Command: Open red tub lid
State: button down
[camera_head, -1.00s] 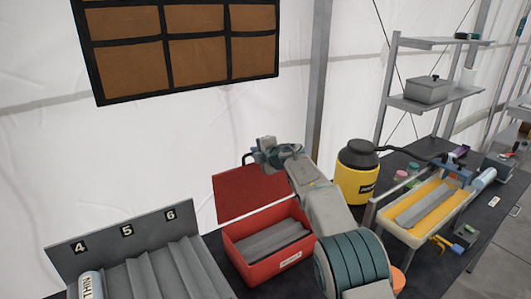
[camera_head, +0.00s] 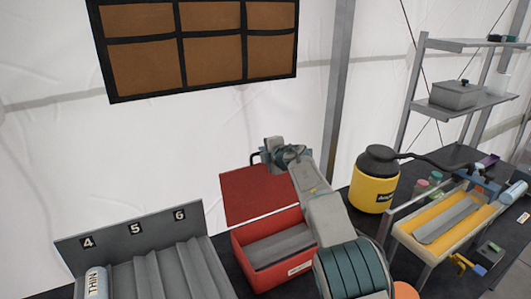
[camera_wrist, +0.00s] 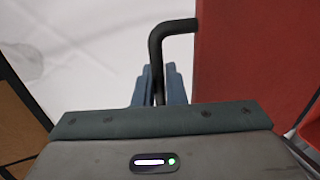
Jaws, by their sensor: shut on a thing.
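The red tub (camera_head: 252,282) stands on the dark bench, its top open, with a grey ridged insert (camera_head: 278,247) inside. Its red lid (camera_head: 258,196) is raised at the tub's back edge, tilted up toward the white wall; it also shows at the right of the wrist view (camera_wrist: 238,55). My gripper (camera_head: 264,157) is at the lid's upper edge. In the wrist view my gripper (camera_wrist: 159,88) is shut on a black bent handle (camera_wrist: 156,50) beside the lid. My arm hides the tub's right side.
A grey numbered rack (camera_head: 150,262) with a white can (camera_head: 95,283) stands to the left. A yellow canister (camera_head: 374,188) and a yellow-lined tray (camera_head: 440,228) stand to the right. Shelves (camera_head: 462,105) stand farther back.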

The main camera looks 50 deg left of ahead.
jog(key=shift+w, duration=0.1)
jog(key=c, duration=1.6)
grip_release()
jog(key=shift+d, duration=0.1)
jog(key=shift+b+v, duration=0.9)
jog(key=shift+b, duration=0.2)
jog(key=b+v, duration=0.4)
jog(key=v, duration=0.7)
jog(key=shift+s+d+r+b, duration=0.1)
jog(key=shift+s+d+b, duration=0.1)
jog(key=shift+d+b, duration=0.15)
